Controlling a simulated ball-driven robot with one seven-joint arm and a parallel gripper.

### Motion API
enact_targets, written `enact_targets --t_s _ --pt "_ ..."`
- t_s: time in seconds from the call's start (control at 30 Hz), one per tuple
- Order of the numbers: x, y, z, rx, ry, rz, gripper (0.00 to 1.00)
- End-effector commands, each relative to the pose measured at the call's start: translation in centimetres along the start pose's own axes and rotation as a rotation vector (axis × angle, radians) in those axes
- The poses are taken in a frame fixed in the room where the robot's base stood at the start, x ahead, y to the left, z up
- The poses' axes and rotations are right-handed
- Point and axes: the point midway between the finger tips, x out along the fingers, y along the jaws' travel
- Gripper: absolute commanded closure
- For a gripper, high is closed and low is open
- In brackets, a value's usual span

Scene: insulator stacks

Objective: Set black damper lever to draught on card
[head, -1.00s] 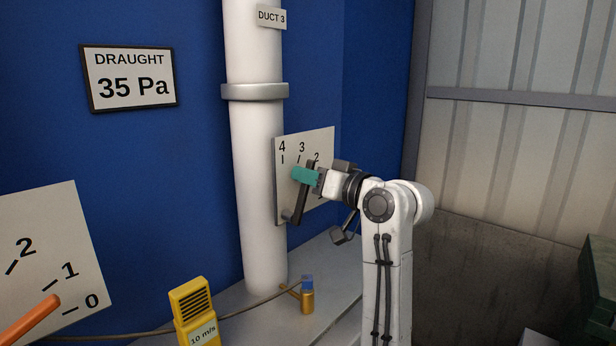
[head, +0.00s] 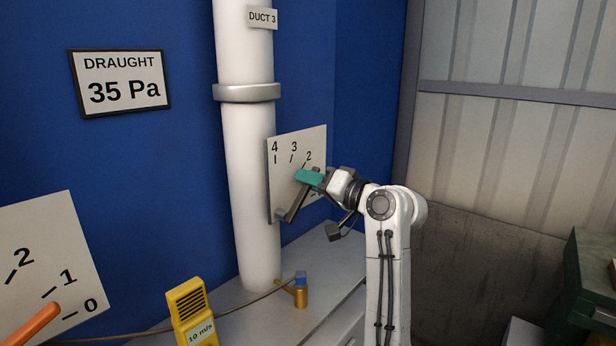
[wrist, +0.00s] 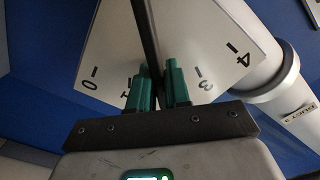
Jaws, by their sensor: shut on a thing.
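The black damper lever (head: 296,203) pivots at the lower left of a white numbered plate (head: 284,172) on the white duct marked DUCT 3. It tilts up to the right, towards the mark 2. My gripper (head: 309,179), with teal fingers, is shut on the lever near its upper end. In the wrist view the dark lever (wrist: 146,35) runs between the two teal fingers (wrist: 154,88), and the plate (wrist: 205,45) shows 0, 3 and 4. The 2 is hidden there. The card (head: 119,82) on the blue wall reads DRAUGHT 35 Pa.
An orange lever (head: 32,325) on another numbered plate (head: 50,265) is at the lower left. A yellow meter (head: 190,312) reading 10 m/s and a brass fitting with a blue top (head: 300,290) stand below. A dark green box (head: 590,280) is at the right.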

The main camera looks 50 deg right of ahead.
Motion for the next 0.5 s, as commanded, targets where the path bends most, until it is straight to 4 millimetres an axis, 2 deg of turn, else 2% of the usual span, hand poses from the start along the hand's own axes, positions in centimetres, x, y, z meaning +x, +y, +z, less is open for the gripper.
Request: enact_targets --t_s 0.1,0.13,0.3,0.5 --pt "-0.02 0.10 0.05 -0.002 -0.001 0.002 1.00" --pt "-0.02 0.10 0.04 -0.002 -0.001 0.002 0.80" --pt "-0.02 0.05 0.02 -0.003 0.000 0.001 0.64" --pt "-0.01 0.01 0.01 -0.004 0.000 0.001 0.62"
